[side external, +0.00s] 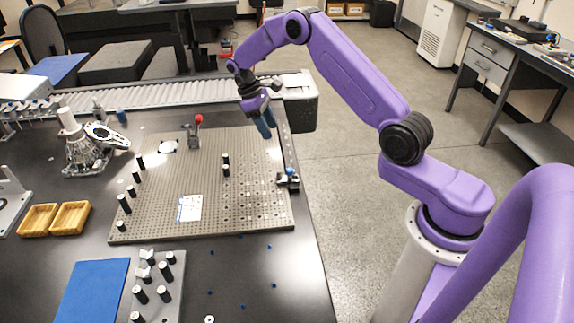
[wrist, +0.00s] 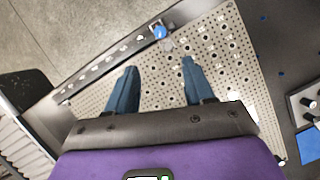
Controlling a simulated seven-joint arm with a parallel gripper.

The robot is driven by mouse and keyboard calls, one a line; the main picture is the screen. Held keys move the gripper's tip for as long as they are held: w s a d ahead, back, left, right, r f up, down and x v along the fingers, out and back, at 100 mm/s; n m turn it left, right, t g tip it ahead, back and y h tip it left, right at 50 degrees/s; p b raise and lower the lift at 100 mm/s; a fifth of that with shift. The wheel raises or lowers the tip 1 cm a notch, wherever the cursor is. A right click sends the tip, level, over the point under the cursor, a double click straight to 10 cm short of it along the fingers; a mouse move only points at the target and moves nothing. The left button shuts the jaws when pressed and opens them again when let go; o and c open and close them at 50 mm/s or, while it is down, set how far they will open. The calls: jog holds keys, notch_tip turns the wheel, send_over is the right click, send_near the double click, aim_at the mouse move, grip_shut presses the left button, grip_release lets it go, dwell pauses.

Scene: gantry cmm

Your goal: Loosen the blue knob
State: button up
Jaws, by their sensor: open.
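The blue knob (side external: 290,172) sits on a small metal fixture at the right edge of the perforated plate (side external: 225,215). In the wrist view the blue knob (wrist: 159,31) shows ahead of my fingertips, roughly centred between them. My gripper (side external: 266,131) is open and empty, above the far right part of the plate, behind the knob in the side view and apart from it. In the wrist view the two blue fingers of my gripper (wrist: 159,66) are spread wide with only the plate below.
A red-topped clamp (side external: 197,128) and several black posts stand on the plate. A metal casting (side external: 85,150), yellow trays (side external: 70,218) and a blue mat (side external: 92,292) lie to the left. A ribbed rail (side external: 190,95) runs behind. Open floor lies right of the table.

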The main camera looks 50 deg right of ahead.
aim_at(290, 170)
jog(key=x, duration=1.5)
jog(key=shift+f, duration=0.25)
